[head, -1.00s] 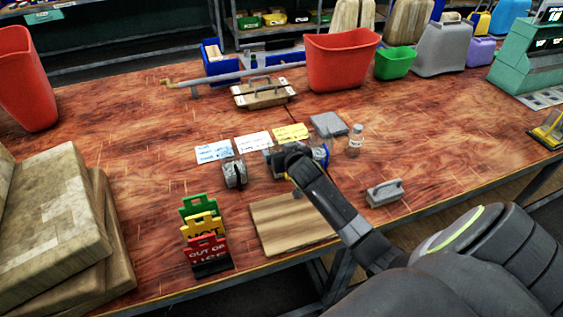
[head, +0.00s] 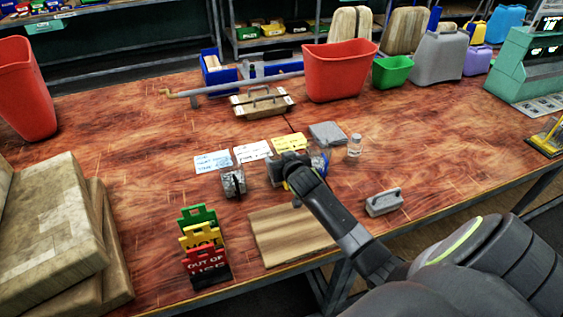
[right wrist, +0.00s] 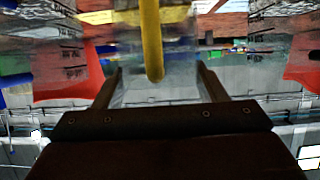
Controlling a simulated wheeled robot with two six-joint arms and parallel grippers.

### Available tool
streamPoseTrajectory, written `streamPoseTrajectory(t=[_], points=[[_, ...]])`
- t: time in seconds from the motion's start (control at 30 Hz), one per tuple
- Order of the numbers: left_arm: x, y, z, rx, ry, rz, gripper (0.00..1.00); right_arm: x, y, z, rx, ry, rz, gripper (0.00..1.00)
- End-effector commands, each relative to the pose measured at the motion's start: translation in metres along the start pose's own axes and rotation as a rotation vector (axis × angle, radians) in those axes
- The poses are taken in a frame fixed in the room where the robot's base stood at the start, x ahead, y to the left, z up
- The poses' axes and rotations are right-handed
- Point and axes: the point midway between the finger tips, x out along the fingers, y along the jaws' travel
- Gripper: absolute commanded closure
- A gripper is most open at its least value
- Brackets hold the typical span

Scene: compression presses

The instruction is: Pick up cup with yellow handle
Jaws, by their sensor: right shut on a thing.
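The cup with the yellow handle is mostly hidden behind my right gripper (head: 292,168) in the head view. A bit of its yellow handle (head: 286,186) shows just below the gripper. In the right wrist view the yellow handle (right wrist: 152,45) stands in front of a grey, shiny cup body (right wrist: 180,62), between the fingers of my right gripper (right wrist: 158,82), which is shut on it. I cannot tell whether the cup touches the table. A grey cup with a dark handle (head: 233,182) stands to its left. A cup with a blue part (head: 320,160) is close on its right. My left gripper is out of view.
Three note cards, blue (head: 213,162), white (head: 252,151) and yellow (head: 290,143), lie behind the cups. A wooden board (head: 290,235) lies in front. A small bottle (head: 354,147) and a grey-handled block (head: 384,202) are to the right. Coloured signs (head: 204,245) stand front left.

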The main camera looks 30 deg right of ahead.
Motion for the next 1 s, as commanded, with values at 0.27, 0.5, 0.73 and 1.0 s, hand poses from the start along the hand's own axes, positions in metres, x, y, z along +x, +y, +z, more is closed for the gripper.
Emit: streamPoseTrajectory(t=[0.27,0.5,0.73,1.0], points=[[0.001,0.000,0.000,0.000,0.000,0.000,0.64,-0.008,0.000,-0.022,-0.001,0.006,-0.001,0.75],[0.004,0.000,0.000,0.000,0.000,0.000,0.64,-0.018,0.000,-0.046,-0.001,0.005,-0.001,0.75],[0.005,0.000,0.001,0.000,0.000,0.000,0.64,-0.027,0.000,-0.067,-0.001,0.005,-0.001,0.75],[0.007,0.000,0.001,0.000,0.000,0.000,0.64,-0.034,0.000,-0.083,0.001,0.004,-0.001,0.75]])
